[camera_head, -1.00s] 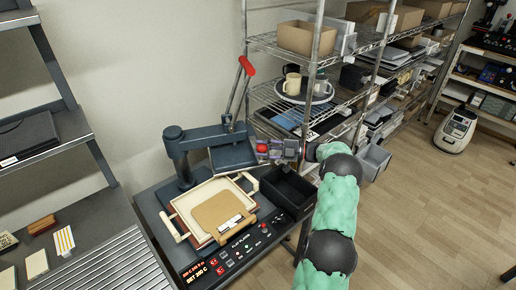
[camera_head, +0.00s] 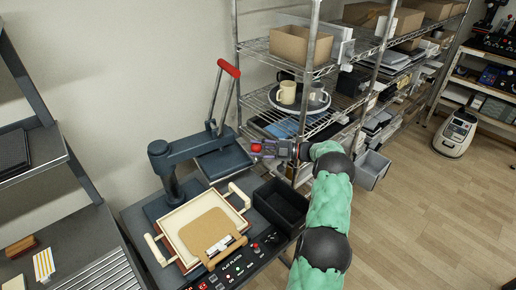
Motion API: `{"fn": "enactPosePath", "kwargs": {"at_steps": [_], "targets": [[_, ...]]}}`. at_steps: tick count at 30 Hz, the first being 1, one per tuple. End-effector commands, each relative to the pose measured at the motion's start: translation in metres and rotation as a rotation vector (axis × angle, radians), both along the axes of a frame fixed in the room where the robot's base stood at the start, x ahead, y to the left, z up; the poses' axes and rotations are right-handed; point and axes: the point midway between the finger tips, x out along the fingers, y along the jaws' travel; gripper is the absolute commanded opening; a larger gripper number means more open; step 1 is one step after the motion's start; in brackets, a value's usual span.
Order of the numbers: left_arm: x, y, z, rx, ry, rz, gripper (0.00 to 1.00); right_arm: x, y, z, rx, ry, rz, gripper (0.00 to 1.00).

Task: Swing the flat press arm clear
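The flat press (camera_head: 172,195) stands on a dark bench with a dark post at its left. Its press arm (camera_head: 185,148) reaches right from the post and carries a dark flat head (camera_head: 224,162). The head hangs behind and above the cream tray. A lever with a red grip (camera_head: 229,68) rises from the head. The cream tray (camera_head: 184,248) with two handles holds a tan flat piece (camera_head: 206,231). My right gripper (camera_head: 256,148) is at the head's right edge; I cannot tell whether it touches or how its fingers stand. My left gripper is out of view.
A black open bin (camera_head: 281,205) stands right of the tray, below my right gripper. A wire shelf (camera_head: 262,92) with mugs on a round tray (camera_head: 318,107) stands close behind my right arm. A dark rack (camera_head: 35,165) is at the left.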

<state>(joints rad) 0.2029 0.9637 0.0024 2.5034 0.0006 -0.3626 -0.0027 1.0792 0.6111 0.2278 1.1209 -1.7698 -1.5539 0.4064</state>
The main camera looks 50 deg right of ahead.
Motion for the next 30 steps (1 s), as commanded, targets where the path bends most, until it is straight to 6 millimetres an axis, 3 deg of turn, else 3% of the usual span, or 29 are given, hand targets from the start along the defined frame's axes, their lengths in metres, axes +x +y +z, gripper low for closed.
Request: {"fn": "enactPosePath", "kwargs": {"at_steps": [1,3,17,30], "targets": [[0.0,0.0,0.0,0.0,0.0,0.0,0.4,0.002,0.0,0.007,-0.006,-0.012,0.002,0.45],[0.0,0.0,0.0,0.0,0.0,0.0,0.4,0.002,0.0,0.007,-0.005,-0.01,0.002,0.64],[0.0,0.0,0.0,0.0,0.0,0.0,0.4,-0.006,-0.005,0.002,-0.002,-0.003,0.001,0.64],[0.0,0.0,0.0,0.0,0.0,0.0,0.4,-0.073,-0.049,0.002,-0.002,-0.004,0.0,0.64]]}}
